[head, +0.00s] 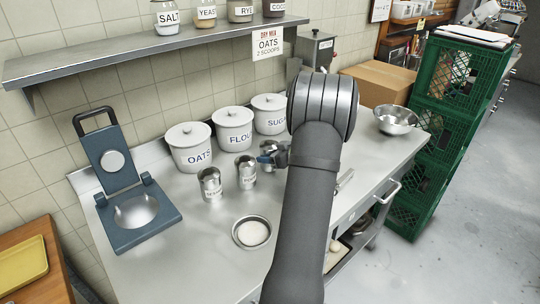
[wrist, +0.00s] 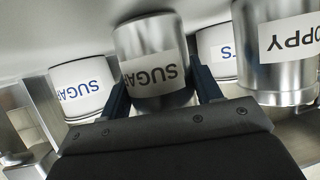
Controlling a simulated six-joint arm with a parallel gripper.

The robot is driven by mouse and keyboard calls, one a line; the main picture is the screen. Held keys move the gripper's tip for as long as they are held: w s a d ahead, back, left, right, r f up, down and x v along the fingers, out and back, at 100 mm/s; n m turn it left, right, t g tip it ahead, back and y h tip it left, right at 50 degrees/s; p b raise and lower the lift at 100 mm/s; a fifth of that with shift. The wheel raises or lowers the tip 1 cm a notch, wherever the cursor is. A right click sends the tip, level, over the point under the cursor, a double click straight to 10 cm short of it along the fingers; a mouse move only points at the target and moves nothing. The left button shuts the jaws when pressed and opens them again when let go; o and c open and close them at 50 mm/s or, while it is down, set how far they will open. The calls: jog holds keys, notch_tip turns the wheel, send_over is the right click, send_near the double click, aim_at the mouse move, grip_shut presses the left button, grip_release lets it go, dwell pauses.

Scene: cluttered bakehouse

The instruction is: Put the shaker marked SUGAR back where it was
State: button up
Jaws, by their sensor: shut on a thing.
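My gripper (head: 270,157) is at the counter in front of the white canisters, partly hidden by my arm in the head view. In the wrist view, which is upside down, my gripper (wrist: 157,88) is shut on a steel shaker marked SUGAR (wrist: 148,45), a finger on each side. In the head view the held shaker is mostly hidden. A steel shaker marked POPPY (wrist: 285,45) stands close beside it. I cannot tell whether the held shaker touches the counter.
White canisters marked OATS (head: 189,149), FLOUR (head: 233,130) and SUGAR (head: 269,115) stand along the wall. A round pan (head: 237,236) lies in front, a blue hinged press (head: 127,181) at left, a steel bowl (head: 395,121) at right. A shelf (head: 150,55) runs above.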

jog(key=shift+f, duration=0.15)
jog(key=o, duration=1.1)
jog(key=v, duration=1.2)
